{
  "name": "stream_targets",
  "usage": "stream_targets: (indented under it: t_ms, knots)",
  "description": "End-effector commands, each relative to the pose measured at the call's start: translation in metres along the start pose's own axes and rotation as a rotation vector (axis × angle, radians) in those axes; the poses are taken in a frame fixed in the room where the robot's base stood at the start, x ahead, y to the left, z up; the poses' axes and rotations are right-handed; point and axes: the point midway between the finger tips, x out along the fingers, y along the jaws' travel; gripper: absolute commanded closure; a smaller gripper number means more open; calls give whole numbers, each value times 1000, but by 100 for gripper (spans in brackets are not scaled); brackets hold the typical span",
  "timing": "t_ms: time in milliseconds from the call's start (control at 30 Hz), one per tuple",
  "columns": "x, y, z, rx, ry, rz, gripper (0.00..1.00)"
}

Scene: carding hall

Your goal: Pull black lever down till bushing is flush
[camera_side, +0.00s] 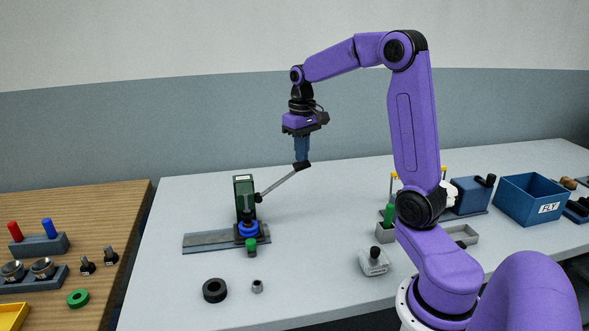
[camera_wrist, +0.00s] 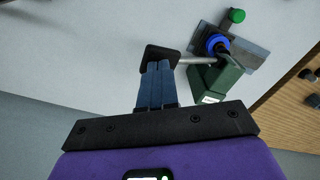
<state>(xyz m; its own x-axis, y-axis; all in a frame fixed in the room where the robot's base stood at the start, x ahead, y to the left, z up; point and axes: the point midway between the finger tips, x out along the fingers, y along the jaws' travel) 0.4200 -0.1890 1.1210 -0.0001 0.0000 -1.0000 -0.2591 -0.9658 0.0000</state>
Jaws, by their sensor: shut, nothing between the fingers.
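A small press with a green column (camera_side: 244,186) stands on a flat grey base (camera_side: 205,243) left of centre. Its lever, a grey rod with a black handle (camera_side: 304,166), slants up to the right. My gripper (camera_side: 302,158) points down with its blue fingers shut, tips at the black handle; I cannot tell whether they touch. In the wrist view the closed fingers (camera_wrist: 157,70) meet the handle (camera_wrist: 162,53) in the picture. A blue ring (camera_side: 248,231) sits under the press head; it also shows in the wrist view (camera_wrist: 217,44). Bushing seating is not discernible.
A green knob (camera_side: 251,246) is at the base's front edge. A black ring (camera_side: 215,290) and a small grey part (camera_side: 257,286) lie in front. A grey-white block (camera_side: 374,263) and blue FLY bin (camera_side: 531,199) are to the right. A wooden bench (camera_side: 110,220) adjoins at left.

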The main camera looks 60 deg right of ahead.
Motion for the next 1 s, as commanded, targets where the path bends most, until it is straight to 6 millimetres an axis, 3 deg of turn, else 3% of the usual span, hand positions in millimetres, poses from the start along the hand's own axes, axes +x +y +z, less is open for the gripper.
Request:
stream_targets:
  t_ms: [1000]
  knots:
    - [16,6,3,0,0,0,100]
